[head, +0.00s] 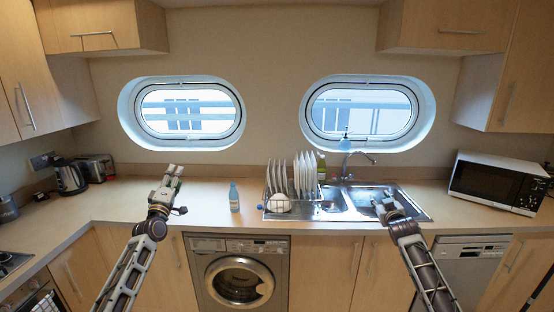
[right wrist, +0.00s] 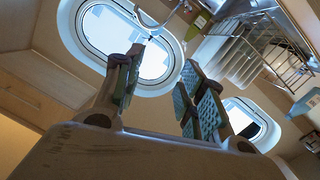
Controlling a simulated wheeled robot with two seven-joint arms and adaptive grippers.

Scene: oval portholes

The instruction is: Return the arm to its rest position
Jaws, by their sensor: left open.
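My left gripper (head: 174,175) is raised over the counter left of the blue bottle, fingers apart and nothing seen between them. My right gripper (head: 384,205) is in front of the right part of the sink, and its arm comes up from the lower right. In the right wrist view my right gripper (right wrist: 160,85) has its two padded fingers well apart with nothing between them. Both arms reach forward toward the counter.
A blue bottle (head: 234,197) stands on the counter (head: 212,209). A rack of white plates (head: 304,176) stands left of the sink (head: 408,208) and its tap (head: 362,156). A microwave (head: 496,182) is at right; a kettle (head: 70,178) and toaster (head: 96,167) are at left.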

